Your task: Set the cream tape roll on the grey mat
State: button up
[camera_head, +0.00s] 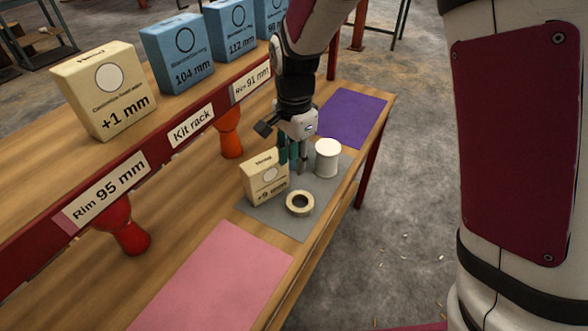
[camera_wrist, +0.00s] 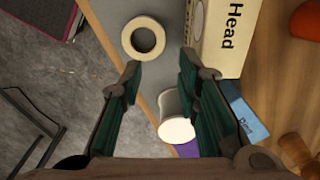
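The cream tape roll (camera_head: 300,203) lies flat on the grey mat (camera_head: 272,219), near its front edge. It also shows in the wrist view (camera_wrist: 128,40), ahead of the fingertips, with its dark hole facing up. My gripper (camera_head: 293,168) is above the back part of the mat, behind the roll and apart from it. In the wrist view its two green-padded fingers (camera_wrist: 160,72) are spread, with no object gripped.
A cream "+9 mm" box (camera_head: 265,180) stands on the mat left of my gripper; a white cylinder (camera_head: 328,158) stands to its right. The wrist view shows a small blue box (camera_wrist: 244,112). A purple mat (camera_head: 352,117) and an empty pink mat (camera_head: 215,282) flank the grey one.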

jog(key=s+d+r+n+t, duration=0.1)
jog(key=s+d+r+n, duration=0.1)
jog(key=s+d+r, duration=0.4)
jog(key=s+d+r+n, duration=0.3)
jog(key=s+r, duration=0.1)
jog(key=r, duration=0.4)
jog(key=s+d+r+n, duration=0.1)
jog(key=s+d+n, duration=0.2)
jog(key=s, duration=0.5)
jog(key=s+d+r+n+t, duration=0.1)
jog(key=s+d+n, duration=0.2)
jog(key=s, duration=0.6)
jog(key=shift+d+r, duration=0.15)
jog(key=shift+d, duration=0.4)
jog(key=shift+s+t, duration=0.1)
jog(key=shift+t, duration=0.2)
notch_tip(320, 180, up, 7)
jog(key=t+p, duration=0.1)
jog(key=p, duration=0.5)
jog(key=shift+r, duration=0.2)
